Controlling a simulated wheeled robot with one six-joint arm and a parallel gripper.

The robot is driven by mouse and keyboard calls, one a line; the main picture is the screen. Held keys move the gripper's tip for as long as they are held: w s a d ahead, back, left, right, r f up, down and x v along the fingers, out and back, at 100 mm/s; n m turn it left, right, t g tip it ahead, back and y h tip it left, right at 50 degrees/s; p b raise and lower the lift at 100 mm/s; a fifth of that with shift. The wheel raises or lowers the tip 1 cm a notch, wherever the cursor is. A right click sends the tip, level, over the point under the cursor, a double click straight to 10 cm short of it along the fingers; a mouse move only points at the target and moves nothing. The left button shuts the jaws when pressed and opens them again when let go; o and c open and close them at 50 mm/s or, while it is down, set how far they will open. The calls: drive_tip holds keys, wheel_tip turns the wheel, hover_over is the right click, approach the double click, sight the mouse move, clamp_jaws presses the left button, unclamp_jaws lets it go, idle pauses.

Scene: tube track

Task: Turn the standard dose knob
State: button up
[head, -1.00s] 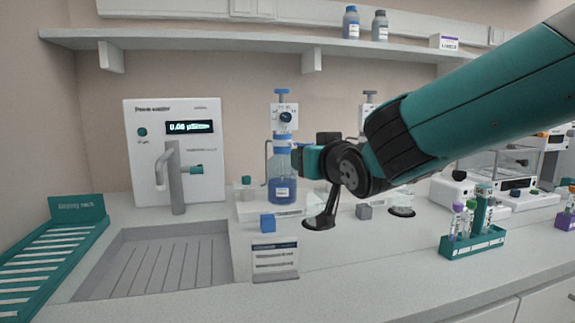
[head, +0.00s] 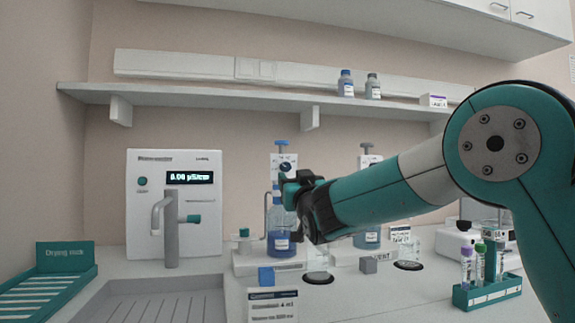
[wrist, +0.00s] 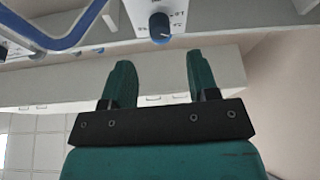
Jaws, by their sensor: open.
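The dose knob is dark blue with a pale pointer line. It sits on the white dispenser head above the bottle of blue liquid (head: 279,243). In the wrist view the knob (wrist: 160,26) is at the top centre, beyond the fingertips and roughly in line with the gap between them. Marks are printed beside it, too small to read surely. My gripper (wrist: 159,65) is open, with teal fingers apart and nothing between them. In the head view my gripper (head: 292,188) is in front of the dispenser and partly covers its neck and bottle.
A second dispenser (head: 367,163) stands to the right, partly behind my arm. A card stand (head: 272,306) and a blue cube (head: 266,276) are in front. A tube rack (head: 487,293) stands at right. The water unit (head: 146,230) and sink are at left.

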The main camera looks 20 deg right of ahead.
sight(287, 168)
drive_tip(key=p+x, duration=0.1)
drive_tip(key=x, duration=0.6)
drive_tip(key=c, duration=0.9)
